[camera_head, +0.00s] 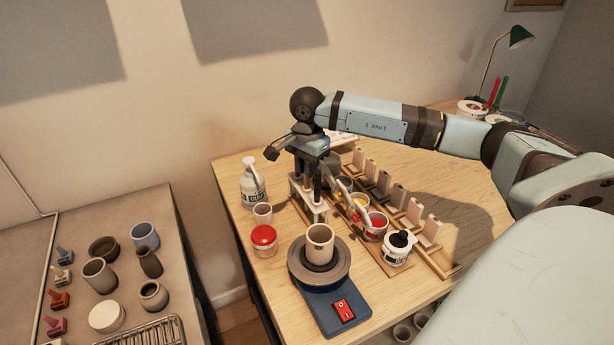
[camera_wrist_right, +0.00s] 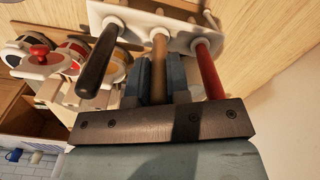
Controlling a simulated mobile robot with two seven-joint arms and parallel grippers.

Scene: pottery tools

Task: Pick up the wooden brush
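The wooden brush (camera_wrist_right: 158,68) stands in a white rack (camera_wrist_right: 132,28), its light brown handle between a black-handled tool (camera_wrist_right: 100,58) and a red-handled tool (camera_wrist_right: 209,68). The head view shows the white rack (camera_head: 309,207) on the wooden table, with the handles mostly hidden under my right gripper (camera_head: 312,165). In the right wrist view the blue fingers of my right gripper (camera_wrist_right: 158,82) lie close on both sides of the wooden handle, with no clear gap. The brush's lower end is hidden behind the rack. My left gripper is not in view.
A pottery wheel (camera_head: 318,262) with a cup stands in front of the rack.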

